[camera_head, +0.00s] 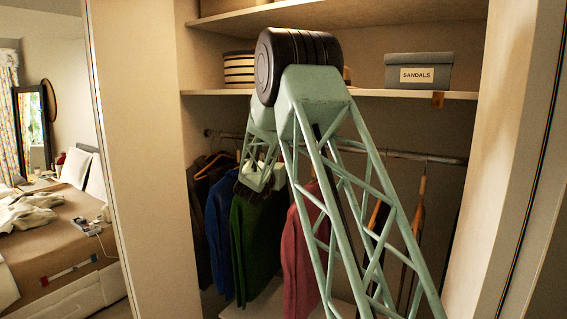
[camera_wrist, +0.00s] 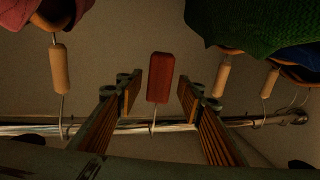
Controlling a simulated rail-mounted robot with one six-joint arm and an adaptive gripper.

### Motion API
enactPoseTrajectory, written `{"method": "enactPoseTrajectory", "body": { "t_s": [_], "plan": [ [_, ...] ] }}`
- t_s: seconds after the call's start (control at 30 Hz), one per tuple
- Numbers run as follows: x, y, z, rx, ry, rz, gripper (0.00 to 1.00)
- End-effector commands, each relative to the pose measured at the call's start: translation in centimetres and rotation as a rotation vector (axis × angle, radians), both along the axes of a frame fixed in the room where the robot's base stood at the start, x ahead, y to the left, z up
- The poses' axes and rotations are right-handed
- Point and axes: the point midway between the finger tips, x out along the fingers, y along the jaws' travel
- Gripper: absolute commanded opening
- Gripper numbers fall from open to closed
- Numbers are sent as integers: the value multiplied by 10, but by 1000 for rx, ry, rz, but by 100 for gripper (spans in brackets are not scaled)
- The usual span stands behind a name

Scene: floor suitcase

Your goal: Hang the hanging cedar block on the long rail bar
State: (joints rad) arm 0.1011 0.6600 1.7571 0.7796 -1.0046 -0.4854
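A red-brown block (camera_wrist: 160,78), which looks like the cedar block, is between the fingers of my gripper (camera_wrist: 159,97) in the wrist view. Both fingers stand apart from its sides, with gaps showing, so my gripper is open. A thin metal hook runs from the block to the long rail bar (camera_wrist: 95,129) and crosses it. The hook's end is hard to make out. In the head view the rail bar (camera_head: 430,157) runs across the closet below the shelf. My gripper (camera_head: 255,178) is by the rail, above the green garment; its fingertips and the block are not clear there.
Green (camera_head: 258,235), blue (camera_head: 219,230) and pink (camera_head: 305,250) garments hang close by. Wooden hanger necks (camera_wrist: 60,68) flank my gripper in the wrist view. A sandals box (camera_head: 418,72) and a striped box (camera_head: 239,70) stand on the shelf. Bare hangers (camera_head: 414,225) hang at right.

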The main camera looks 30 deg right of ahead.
Motion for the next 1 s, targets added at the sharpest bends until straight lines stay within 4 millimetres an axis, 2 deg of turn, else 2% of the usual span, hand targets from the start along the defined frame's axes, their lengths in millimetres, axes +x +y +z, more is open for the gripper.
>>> {"method": "enactPoseTrajectory", "body": {
  "t_s": [0.6,0.8,1.0],
  "plan": [
    [-62,57,1,0,0,2,34],
    [-74,68,1,1,-1,1,34],
    [-78,71,1,1,-1,0,34]
  ]
}}
